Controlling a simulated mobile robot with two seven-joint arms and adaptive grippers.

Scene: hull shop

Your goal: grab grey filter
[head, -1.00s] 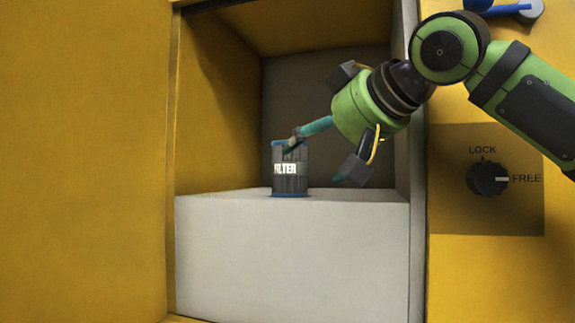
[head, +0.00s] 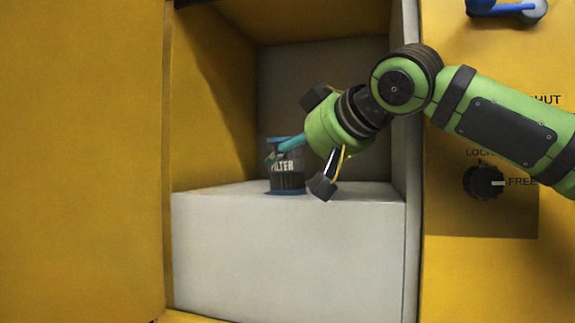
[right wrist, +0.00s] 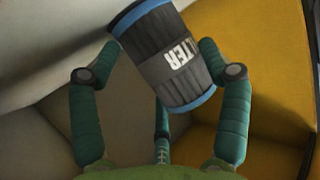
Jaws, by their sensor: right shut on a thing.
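The grey filter (head: 287,180) is a dark grey ribbed cylinder with blue rims and a white FILTER label. It stands upright on the pale block inside the yellow recess in the head view. My right gripper (head: 278,155) reaches in from the right, with a teal finger across the filter's upper part. In the right wrist view the filter (right wrist: 165,58) lies between the teal fingers of my right gripper (right wrist: 162,75), which is shut on it. The far sides of the filter are hidden. My left gripper is not in view.
The pale block (head: 288,255) fills the lower recess. Yellow walls (head: 85,160) stand at the left. At the right is a panel with a black knob (head: 484,183) pointing to FREE, and a blue handle (head: 500,9) above it.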

